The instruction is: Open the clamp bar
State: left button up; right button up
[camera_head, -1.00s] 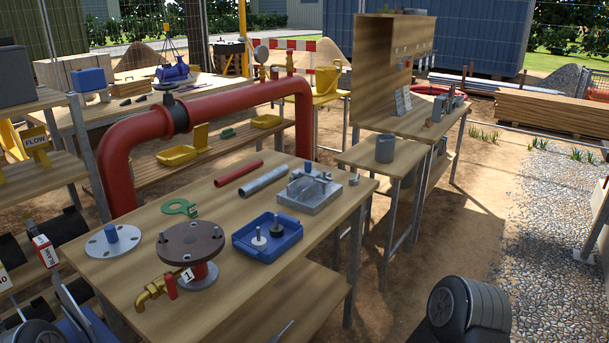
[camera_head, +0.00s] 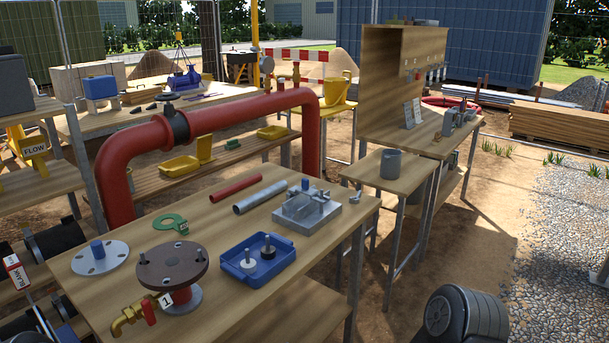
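A grey metal clamp fixture (camera_head: 306,211) sits on a flat grey block at the far right corner of the near wooden table (camera_head: 228,282). A small blue-topped peg (camera_head: 305,184) stands at its back. Bar-like pieces lie across its top, but at this size I cannot tell which is the clamp bar or whether it is open. A small metal piece (camera_head: 350,191) lies at the table edge to its right. Neither of my grippers is in view. A dark rounded link of my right arm shows at the bottom right, well apart from the table top.
A red pipe (camera_head: 215,118) arches behind.

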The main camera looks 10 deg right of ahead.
aim_at(304, 188)
jog(key=i+l+u, duration=0.1)
jog(key=l, duration=0.35)
jog(key=i+l+u, duration=0.15)
jog(key=l, duration=0.3)
jog(key=i+l+u, duration=0.1)
jog(key=i+l, duration=0.15)
jog(key=l, duration=0.25)
jog(key=i+l+u, duration=0.15)
jog(key=l, duration=0.35)
jog(key=i+l+u, duration=0.1)
jog(key=l, duration=0.4)
jog(key=i+l+u, duration=0.15)
jog(key=l, duration=0.35)
